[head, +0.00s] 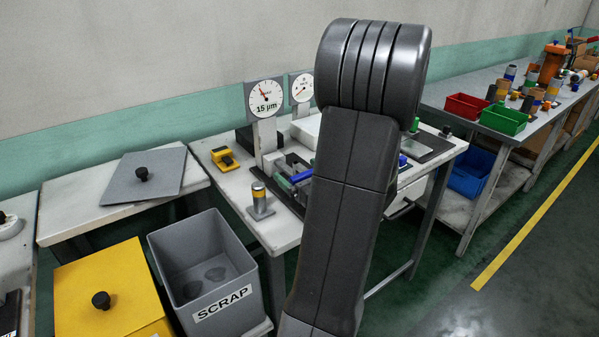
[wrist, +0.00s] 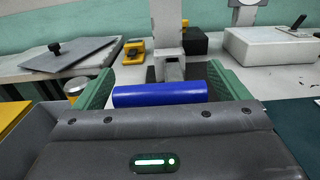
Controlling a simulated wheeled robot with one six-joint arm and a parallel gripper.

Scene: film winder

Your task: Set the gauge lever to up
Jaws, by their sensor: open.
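The gauge with the 15 µm dial (head: 264,98) stands on a grey post at the table's back left. In the wrist view the post (wrist: 168,25) rises just beyond my gripper (wrist: 163,86). A blue cylindrical bar (wrist: 160,95), which looks like the gauge lever's handle, lies crosswise between my two green fingers. The fingers are open, one near each end of the bar; I cannot tell whether either touches it. In the head view the bar (head: 302,176) shows partly beside my arm. My arm hides the rest of the gripper and the lever's mount.
A yellow device (head: 224,159) and a small yellow-banded post (head: 260,201) stand on the table's left part. A second dial (head: 302,87) and a white block (wrist: 270,45) are farther right. A grey scrap bin (head: 205,270) stands at the left front.

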